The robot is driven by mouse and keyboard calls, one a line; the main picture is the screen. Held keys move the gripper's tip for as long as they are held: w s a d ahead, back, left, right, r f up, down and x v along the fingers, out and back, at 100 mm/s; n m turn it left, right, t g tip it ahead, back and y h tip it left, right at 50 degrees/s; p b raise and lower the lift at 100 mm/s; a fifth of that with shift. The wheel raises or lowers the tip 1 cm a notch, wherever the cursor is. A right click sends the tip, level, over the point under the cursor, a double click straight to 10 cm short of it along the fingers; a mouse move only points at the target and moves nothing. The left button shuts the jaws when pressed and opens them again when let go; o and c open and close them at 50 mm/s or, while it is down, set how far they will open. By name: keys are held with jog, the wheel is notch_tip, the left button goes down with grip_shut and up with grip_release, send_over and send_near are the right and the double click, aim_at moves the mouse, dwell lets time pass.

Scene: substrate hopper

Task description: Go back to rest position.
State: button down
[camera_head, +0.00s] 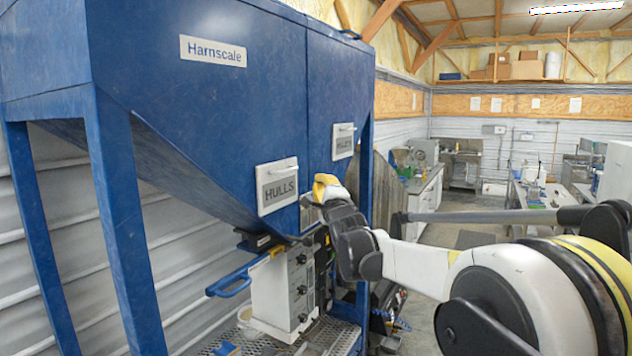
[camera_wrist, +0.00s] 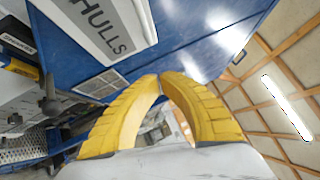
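My gripper (camera_head: 325,184) is in the middle of the head view, in front of the blue hopper (camera_head: 240,110) and right of its HULLS panel (camera_head: 278,187). In the wrist view its two yellow fingers (camera_wrist: 160,77) curve inward and their tips meet. Nothing shows between them. My white and black arm reaches in from the right of the head view. The HULLS panel also shows in the wrist view (camera_wrist: 100,30), upper left of the fingertips. I cannot tell from these frames whether the gripper touches the hopper.
A second labelled panel (camera_head: 343,141) is on the hopper's right part. A white unit (camera_head: 285,290) stands below the hopper by a blue handle (camera_head: 229,282). A blue leg (camera_head: 120,225) rises at left. Benches (camera_head: 425,190) and open floor (camera_head: 420,300) lie beyond at right.

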jog(key=s+d+f+n+g+h+b, duration=0.1)
jog(key=s+d+f+n+g+b, duration=0.2)
jog(key=s+f, duration=2.3)
jog(key=s+d+f+n+g+h+b, duration=0.1)
jog(key=s+d+f+n+g+b, duration=0.3)
jog(key=s+f+n+g+b, duration=0.6)
jog(key=s+f+n+b, duration=0.5)
jog(key=s+f+b, duration=0.7)
jog(key=s+f, duration=0.4)
jog(key=shift+f+n+h, duration=0.4)
jog(key=shift+f, duration=0.25)
